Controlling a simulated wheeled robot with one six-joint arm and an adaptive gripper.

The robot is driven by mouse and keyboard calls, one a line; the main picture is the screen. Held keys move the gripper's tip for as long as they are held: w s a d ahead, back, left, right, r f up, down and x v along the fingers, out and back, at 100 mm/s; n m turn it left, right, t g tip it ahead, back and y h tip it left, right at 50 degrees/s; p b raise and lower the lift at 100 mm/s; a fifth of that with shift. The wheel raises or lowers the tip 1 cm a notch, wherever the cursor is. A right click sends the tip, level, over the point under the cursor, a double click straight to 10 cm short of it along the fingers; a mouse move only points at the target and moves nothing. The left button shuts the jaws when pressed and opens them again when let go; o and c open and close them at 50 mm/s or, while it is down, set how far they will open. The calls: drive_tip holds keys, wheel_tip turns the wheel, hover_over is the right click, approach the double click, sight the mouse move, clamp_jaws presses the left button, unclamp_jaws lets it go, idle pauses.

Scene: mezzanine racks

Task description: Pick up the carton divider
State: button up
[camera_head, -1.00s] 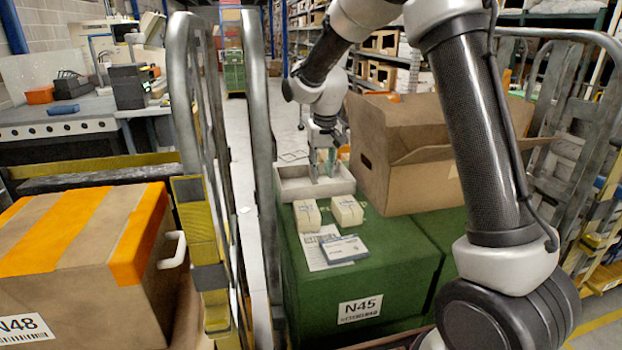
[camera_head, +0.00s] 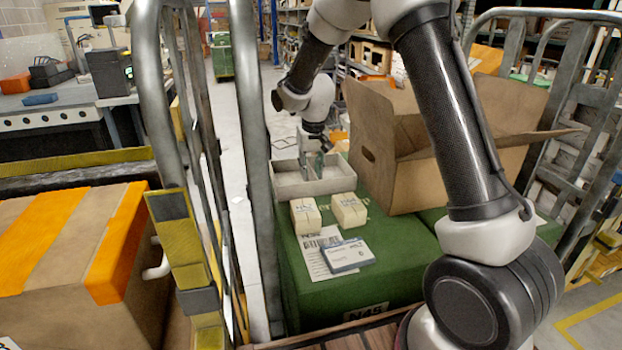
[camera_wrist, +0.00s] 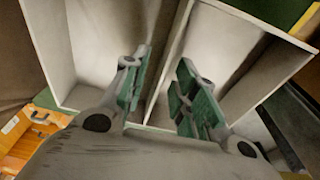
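The carton divider (camera_head: 332,187) is a pale grey open tray with upright walls, lying on a green crate in the head view. The wrist view shows its cross wall (camera_wrist: 170,62) from close above, with a compartment on either side. My gripper (camera_head: 312,168) is over the divider, its fingers pointing down. In the wrist view my gripper (camera_wrist: 162,85) is open, with green finger pads apart and the cross wall running between them. No contact of the pads with the wall can be made out. The fingertips' depth in the compartments is unclear.
The green crate (camera_head: 300,285) also bears two small cream boxes (camera_head: 305,215), a printed sheet (camera_head: 316,258) and a blue-white box (camera_head: 347,255). An open cardboard carton (camera_head: 400,165) stands close on the right. Metal cage rails (camera_head: 253,150) rise at the left.

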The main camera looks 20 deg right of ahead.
drive_tip(key=shift+w+f, duration=0.1)
drive_tip(key=shift+f, duration=0.5)
clamp_jaws()
